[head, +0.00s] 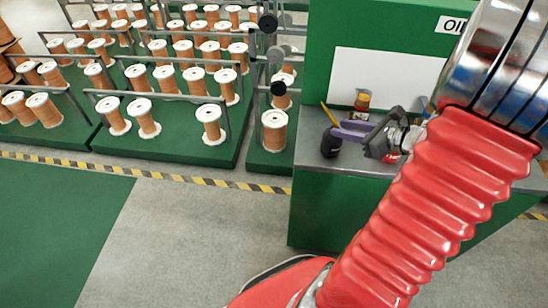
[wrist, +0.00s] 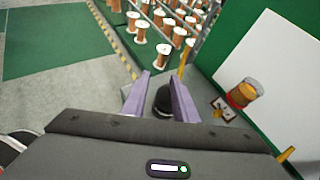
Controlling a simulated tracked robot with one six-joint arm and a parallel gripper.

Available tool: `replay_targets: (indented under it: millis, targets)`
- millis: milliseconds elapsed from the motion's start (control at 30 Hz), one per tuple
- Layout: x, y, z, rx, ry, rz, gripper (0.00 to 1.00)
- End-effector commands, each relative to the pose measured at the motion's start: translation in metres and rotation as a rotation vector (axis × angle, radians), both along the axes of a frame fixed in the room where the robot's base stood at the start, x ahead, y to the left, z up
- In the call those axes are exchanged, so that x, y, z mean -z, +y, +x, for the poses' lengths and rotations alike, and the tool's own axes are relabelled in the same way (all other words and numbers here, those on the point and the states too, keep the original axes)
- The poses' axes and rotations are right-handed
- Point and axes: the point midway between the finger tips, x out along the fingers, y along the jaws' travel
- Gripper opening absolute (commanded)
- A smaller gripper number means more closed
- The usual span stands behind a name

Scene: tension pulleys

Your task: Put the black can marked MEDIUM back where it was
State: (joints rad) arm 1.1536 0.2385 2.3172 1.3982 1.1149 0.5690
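A black can (head: 331,147) is at the left part of the grey bench top, close to its front edge. Its marking is too small to read. My gripper (head: 343,131) has purple fingers and reaches left over the bench, with its tips at the upper part of the can. In the wrist view the black can (wrist: 162,100) lies between the two purple fingers (wrist: 161,90), which stand apart with a narrow gap beside it. Its lower part is hidden by my gripper body. I see no clear grip on it.
An amber jar (head: 362,102) with a red band stands at the back of the bench (head: 318,158), near a white panel (head: 385,78). A yellow stick (head: 328,115) rises behind the can. Racks of copper-coloured spools (head: 211,122) stand left. The grey floor (head: 190,225) is clear.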

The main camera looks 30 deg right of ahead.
Motion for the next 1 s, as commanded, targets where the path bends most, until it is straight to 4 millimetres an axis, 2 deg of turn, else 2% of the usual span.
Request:
replay_targets:
  millis: [100, 233, 500, 700, 1000]
  targets:
    - [-0.012, 0.045, 0.010, -0.172, 0.019, -0.117, 0.26]
    - [-0.022, 0.096, 0.012, -0.384, 0.038, -0.269, 0.26]
    - [-0.037, 0.183, -0.004, -0.808, 0.042, -0.599, 0.26]
    - [-0.047, 0.228, -0.026, -1.102, 0.016, -0.859, 0.26]
    - [-0.065, 0.269, -0.059, -1.501, -0.061, -1.278, 0.26]
